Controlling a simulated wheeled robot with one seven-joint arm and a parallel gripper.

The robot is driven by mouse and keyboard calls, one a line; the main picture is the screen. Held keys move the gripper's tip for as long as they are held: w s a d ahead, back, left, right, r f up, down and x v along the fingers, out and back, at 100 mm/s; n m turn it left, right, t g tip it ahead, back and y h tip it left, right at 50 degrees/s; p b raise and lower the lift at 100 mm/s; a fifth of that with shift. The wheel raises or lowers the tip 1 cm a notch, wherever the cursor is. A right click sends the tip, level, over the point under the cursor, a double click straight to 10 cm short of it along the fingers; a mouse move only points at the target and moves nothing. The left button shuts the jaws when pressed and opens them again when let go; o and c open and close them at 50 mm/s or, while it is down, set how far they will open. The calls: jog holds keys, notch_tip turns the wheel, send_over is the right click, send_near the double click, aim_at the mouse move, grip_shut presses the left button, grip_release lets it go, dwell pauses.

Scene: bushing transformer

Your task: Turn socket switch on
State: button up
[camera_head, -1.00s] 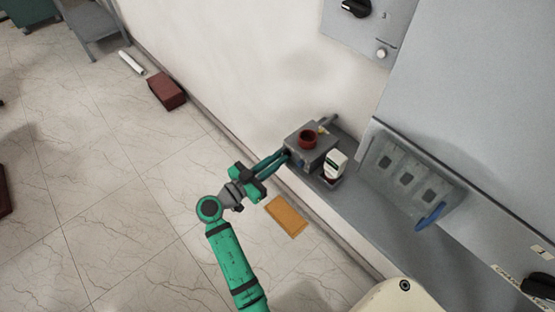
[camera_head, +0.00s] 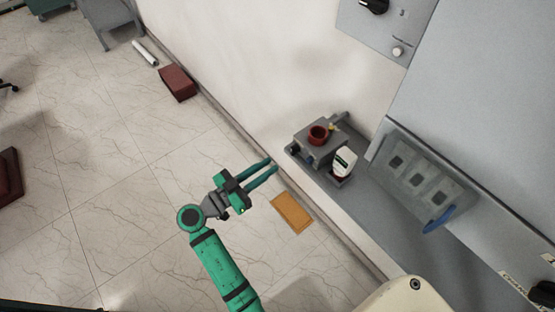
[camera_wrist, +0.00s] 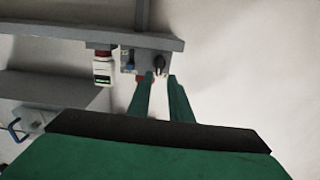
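A grey box (camera_head: 312,149) sits on the grey wall shelf in the head view, with a red ring-like part (camera_head: 318,135) on top. In the wrist view the box face (camera_wrist: 139,66) shows a black knob (camera_wrist: 160,66) and a small blue part (camera_wrist: 127,58). I cannot tell for sure which part is the socket switch, or its position. My gripper (camera_head: 272,168) is left of the box, apart from it. In the wrist view its two green fingers (camera_wrist: 160,79) point towards the box with a gap between them and nothing held. The left finger overlaps the box's lower edge.
A white bottle (camera_head: 344,161) stands beside the box, on the right in the head view. A grey panel with square openings (camera_head: 420,177) and a blue handle (camera_head: 438,222) are further right. An orange plate (camera_head: 291,212) lies below the shelf.

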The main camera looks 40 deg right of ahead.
jog(key=shift+s+a, duration=0.1)
jog(key=shift+a, duration=1.25)
jog(key=s+a+f+n+t+y, duration=0.35)
jog(key=f+n, duration=0.25)
jog(key=f, duration=0.2)
jog(key=s+a+f+n+t+y, duration=0.2)
jog(key=s+f+n+t+y, duration=0.15)
jog(key=f+n, duration=0.4)
jog(key=s+a+f+n+t+y, duration=0.1)
jog(key=s+a+f+t+y, duration=0.1)
jog(key=s+a+f+y, duration=0.3)
jog(key=s+a+r+n+t+y, duration=0.3)
jog(key=s+a+r+y, duration=0.3)
jog(key=s+a+r, duration=0.5)
jog(key=s+r+t, duration=0.1)
jog(key=s+r, duration=0.4)
jog(key=r, duration=0.2)
jog(key=shift+d+t, duration=0.25)
jog(key=shift+t, duration=0.15)
